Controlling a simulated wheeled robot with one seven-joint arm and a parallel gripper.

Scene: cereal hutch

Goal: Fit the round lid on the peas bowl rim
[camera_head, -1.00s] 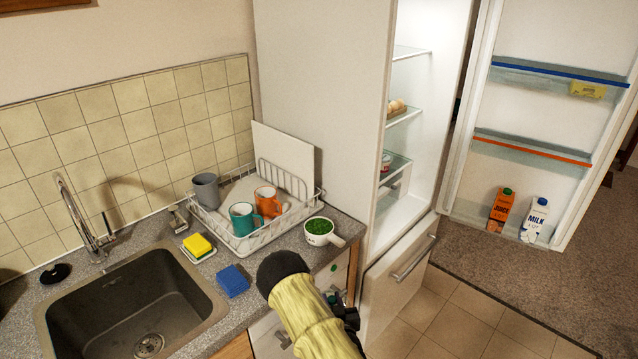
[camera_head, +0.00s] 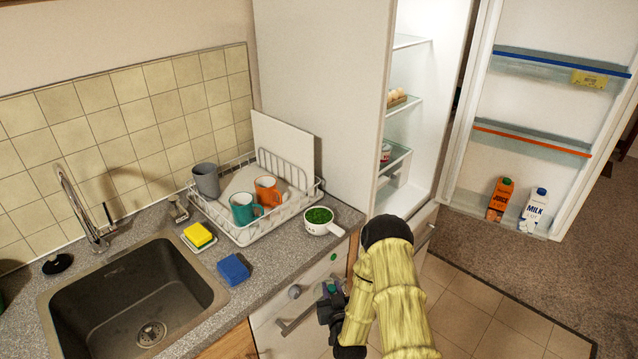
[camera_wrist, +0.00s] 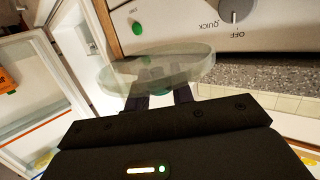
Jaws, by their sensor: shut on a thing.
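The peas bowl (camera_head: 320,229) is a white bowl with a handle, full of green peas, standing uncovered at the counter's right end by the fridge. The round lid (camera_wrist: 160,70) is a pale translucent disc, seen nearly edge-on in the wrist view. My gripper (camera_wrist: 162,98) is shut on the lid, with a bit of green showing between the fingers. In the head view my gripper (camera_head: 331,302) is in front of the cabinet front, below and apart from the bowl. The lid is hard to make out there.
A dish rack (camera_head: 245,237) with mugs stands left of the bowl. A blue sponge (camera_head: 233,269) and a yellow sponge (camera_head: 198,236) lie near the sink (camera_head: 130,300). The fridge door (camera_head: 545,120) is open at right. An appliance front (camera_wrist: 200,28) with a knob is close to the lid.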

